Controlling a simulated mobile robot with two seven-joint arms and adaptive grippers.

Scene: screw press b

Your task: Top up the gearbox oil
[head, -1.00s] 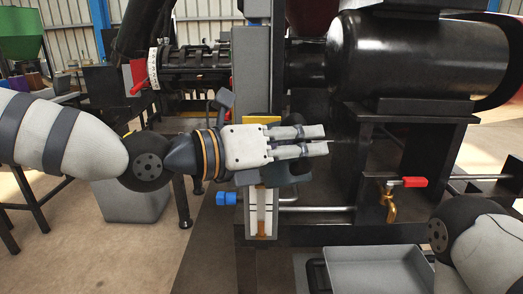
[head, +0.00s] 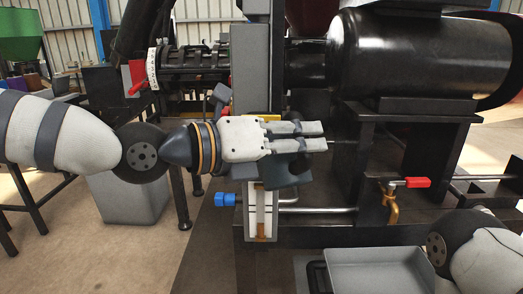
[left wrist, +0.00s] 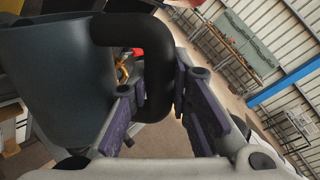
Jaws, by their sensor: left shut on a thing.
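My left gripper (head: 318,136) reaches in from the left in front of the machine. In the left wrist view, its two fingers (left wrist: 156,104) are shut on the black handle (left wrist: 150,55) of a dark blue-grey jug (left wrist: 65,75). In the head view the gripper covers much of the jug (head: 291,175), whose dark body shows below and behind the fingers. The jug's spout and contents cannot be made out. A tall grey housing (head: 250,70) stands behind the gripper, with a pale upright gauge-like strip (head: 262,212) below. My right gripper is out of view.
A blue fitting (head: 225,199) sticks out left of the strip. A brass tap with a red handle (head: 417,182) sits at the right. A grey tray (head: 380,272) is at the bottom, beside my right arm. A large black cylinder (head: 418,58) is at upper right.

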